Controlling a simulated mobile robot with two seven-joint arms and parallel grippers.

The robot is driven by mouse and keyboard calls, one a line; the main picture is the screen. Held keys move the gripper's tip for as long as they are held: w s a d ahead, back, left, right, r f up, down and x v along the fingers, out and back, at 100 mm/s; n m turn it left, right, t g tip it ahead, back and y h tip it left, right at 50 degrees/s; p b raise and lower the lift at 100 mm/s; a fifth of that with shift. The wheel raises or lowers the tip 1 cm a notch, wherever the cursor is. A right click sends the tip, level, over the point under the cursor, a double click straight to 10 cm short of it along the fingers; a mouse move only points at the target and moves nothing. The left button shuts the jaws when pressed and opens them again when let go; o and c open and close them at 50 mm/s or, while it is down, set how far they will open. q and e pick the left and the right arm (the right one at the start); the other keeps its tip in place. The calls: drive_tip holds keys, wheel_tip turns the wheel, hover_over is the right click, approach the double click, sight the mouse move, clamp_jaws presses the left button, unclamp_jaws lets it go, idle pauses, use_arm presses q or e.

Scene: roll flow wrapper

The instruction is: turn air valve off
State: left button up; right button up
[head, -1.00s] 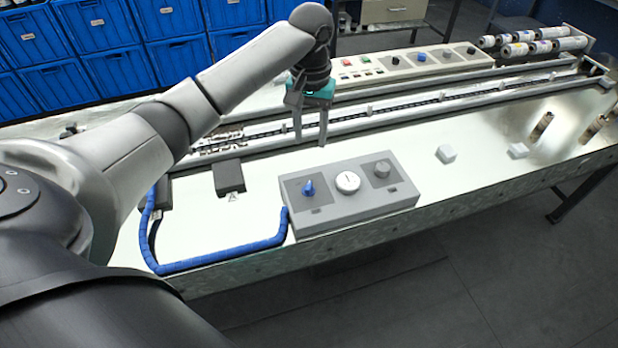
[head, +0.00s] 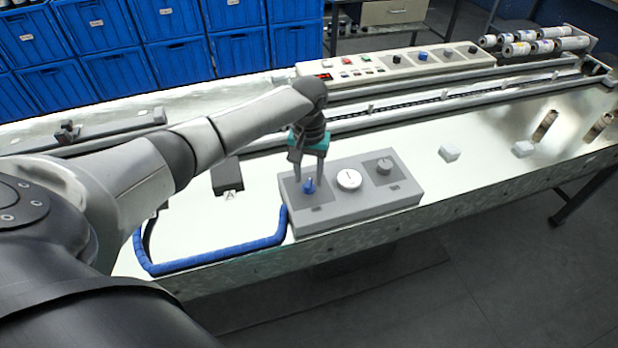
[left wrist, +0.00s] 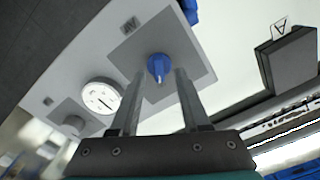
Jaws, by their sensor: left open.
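The grey valve box (head: 340,208) stands at the front edge of the steel table. A blue knob (head: 309,186) sits on a darker square at its left end. A round white gauge (head: 349,179) is in the middle and a grey knob (head: 384,166) at the right. My left gripper (head: 310,178) is above the blue knob, its fingers pointing down. In the left wrist view the blue knob (left wrist: 159,68) lies beyond and between the two open fingertips (left wrist: 158,75), with space on both sides. Whether they reach down around it I cannot tell. My right gripper is not in view.
A blue hose (head: 215,259) runs from the box's left side along the table. A dark block (head: 228,177) lies behind it. A conveyor and a control panel (head: 400,64) stretch behind. Small white blocks (head: 449,153) lie to the right, with free table around them.

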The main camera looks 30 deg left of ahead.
use_arm(q)
drive_tip(key=shift+f, duration=0.3)
clamp_jaws()
idle(0.5)
